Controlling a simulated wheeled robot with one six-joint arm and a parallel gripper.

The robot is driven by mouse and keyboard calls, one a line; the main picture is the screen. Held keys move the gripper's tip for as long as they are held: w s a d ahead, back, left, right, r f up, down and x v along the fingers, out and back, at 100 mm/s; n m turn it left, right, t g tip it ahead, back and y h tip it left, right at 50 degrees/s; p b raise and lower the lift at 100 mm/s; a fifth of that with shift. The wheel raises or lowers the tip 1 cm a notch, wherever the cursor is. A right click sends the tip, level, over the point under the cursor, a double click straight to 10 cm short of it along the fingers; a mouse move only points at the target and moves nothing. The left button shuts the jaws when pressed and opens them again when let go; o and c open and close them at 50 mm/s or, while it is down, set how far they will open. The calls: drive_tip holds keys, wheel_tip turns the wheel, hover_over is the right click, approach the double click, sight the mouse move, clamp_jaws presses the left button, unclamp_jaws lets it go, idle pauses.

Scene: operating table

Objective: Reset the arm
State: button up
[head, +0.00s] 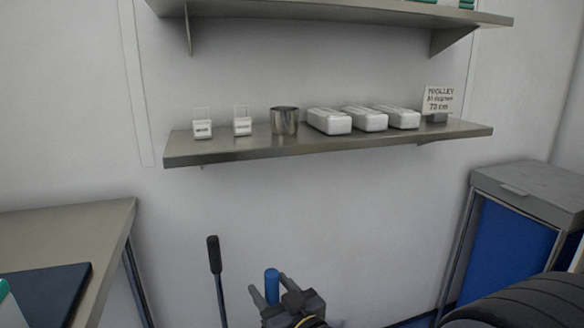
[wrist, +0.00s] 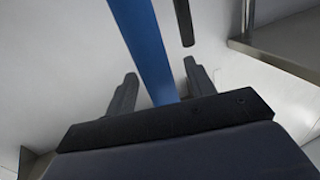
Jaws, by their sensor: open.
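My gripper (head: 272,292) is low in the middle of the head view, in front of the white wall. In the wrist view its two dark fingers (wrist: 161,72) stand apart, so it is open. A blue upright handle (head: 272,283) shows at the fingers in the head view. In the wrist view it is a long blue pole (wrist: 143,40) running between or just past the open fingers; I cannot tell whether it touches them.
A black-gripped rod (head: 215,262) stands just left of my gripper. A steel table (head: 105,235) is at left, a grey-lidded blue bin (head: 525,185) at right. Above, a wall shelf (head: 350,140) holds a steel cup (head: 284,122) and several white boxes. The wall between is bare.

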sight(276, 283)
drive_tip(key=shift+r+p, duration=1.3)
drive_tip(key=shift+r, duration=0.25)
drive_tip(key=shift+d, duration=0.1)
